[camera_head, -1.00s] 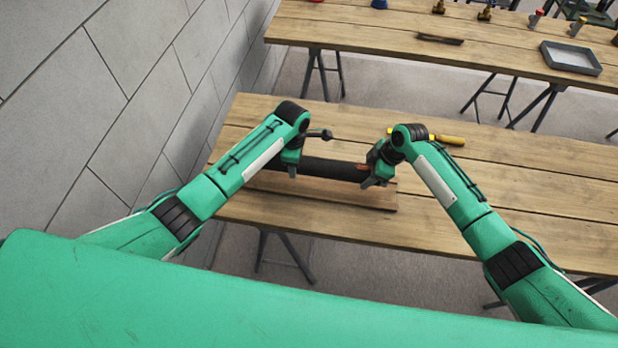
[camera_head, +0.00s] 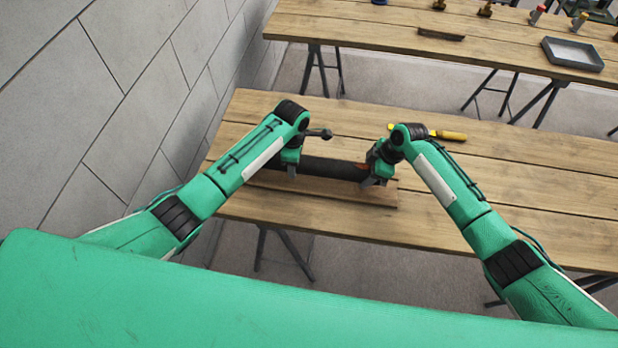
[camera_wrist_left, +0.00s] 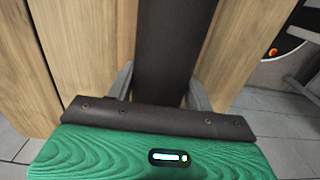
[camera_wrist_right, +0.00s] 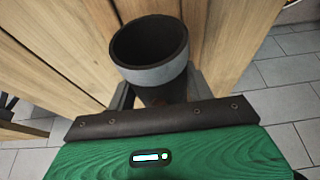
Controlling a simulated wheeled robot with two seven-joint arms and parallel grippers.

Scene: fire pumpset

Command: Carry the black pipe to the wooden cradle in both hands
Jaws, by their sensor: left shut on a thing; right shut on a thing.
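The black pipe (camera_head: 325,167) lies across between my two grippers in the head view, over a flat brown board on the near table. I cannot tell whether it touches the board. My left gripper (camera_head: 291,170) is shut on its left part; the dark pipe (camera_wrist_left: 172,50) runs between those fingers in the left wrist view. My right gripper (camera_head: 376,175) is shut on the right end, where the right wrist view shows the open pipe mouth (camera_wrist_right: 150,50) with a grey rim. The brown board (camera_head: 345,191) may be the wooden cradle, but its shape is partly hidden.
A yellow-handled tool (camera_head: 445,135) lies behind my right gripper on the near wooden table (camera_head: 520,190). The far table holds a grey tray (camera_head: 572,54), a dark flat piece (camera_head: 441,34) and several small fittings. A grey wall (camera_head: 110,110) stands close on the left. The near table's right side is clear.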

